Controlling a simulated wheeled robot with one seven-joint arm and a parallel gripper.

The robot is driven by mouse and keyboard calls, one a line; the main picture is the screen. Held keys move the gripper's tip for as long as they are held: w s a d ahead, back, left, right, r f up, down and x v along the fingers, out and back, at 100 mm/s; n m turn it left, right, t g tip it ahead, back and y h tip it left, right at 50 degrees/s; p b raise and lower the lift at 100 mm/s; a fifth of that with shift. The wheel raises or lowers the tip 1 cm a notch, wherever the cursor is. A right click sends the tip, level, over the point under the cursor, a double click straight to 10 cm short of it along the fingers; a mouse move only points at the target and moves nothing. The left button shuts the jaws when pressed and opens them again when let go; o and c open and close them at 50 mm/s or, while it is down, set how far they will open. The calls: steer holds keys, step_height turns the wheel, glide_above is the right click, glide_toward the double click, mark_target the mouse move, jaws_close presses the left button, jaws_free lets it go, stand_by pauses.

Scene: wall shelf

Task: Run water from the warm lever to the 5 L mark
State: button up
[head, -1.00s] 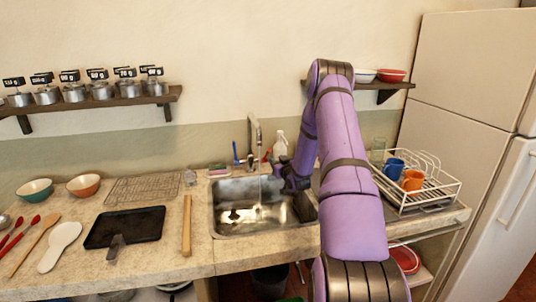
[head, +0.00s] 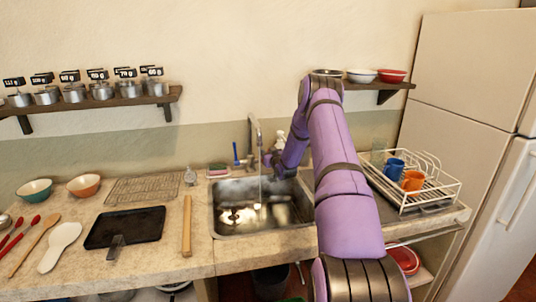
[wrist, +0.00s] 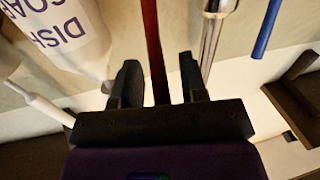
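The tap (head: 255,132) rises behind the metal sink (head: 216,222). The blue lever (head: 236,153) stands to its left. The red lever (wrist: 151,35) runs between the two fingers of my gripper (wrist: 157,82) in the wrist view; the head view hides it behind my gripper (head: 268,160). The fingers are apart on either side of the lever, and I cannot tell whether either touches it. The tap's pipe (wrist: 212,40) also shows in the wrist view. A bright patch shows on the sink's bottom. I cannot read a litre mark or make out the water level.
A dish soap bottle (wrist: 68,35) stands close to my gripper, left in the wrist view. A sponge (head: 218,170) lies behind the sink's left corner. A dish rack (head: 430,205) with mugs stands to the right. A black tray (head: 125,228) and wooden roller (head: 187,225) lie left.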

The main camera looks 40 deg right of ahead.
jaws_close()
steer(key=shift+w+r, duration=0.1)
steer(key=shift+r, duration=0.05)
steer(key=g, duration=0.1)
steer(key=w+d+r+g+y, duration=0.1)
steer(key=g, duration=0.1)
steer(key=shift+w+d+r+m, duration=0.1)
steer(key=shift+w+m, duration=0.2)
steer(key=shift+w+d+r+m+g+y, duration=0.15)
steer(key=shift+w+d+g+y, duration=0.35)
steer(key=shift+g, duration=0.4)
steer(key=shift+w+d+r+m+g+y, duration=0.2)
steer(key=shift+w+g+y, duration=0.2)
steer(key=shift+w+g, duration=0.4)
steer(key=shift+s, duration=0.1)
jaws_free()
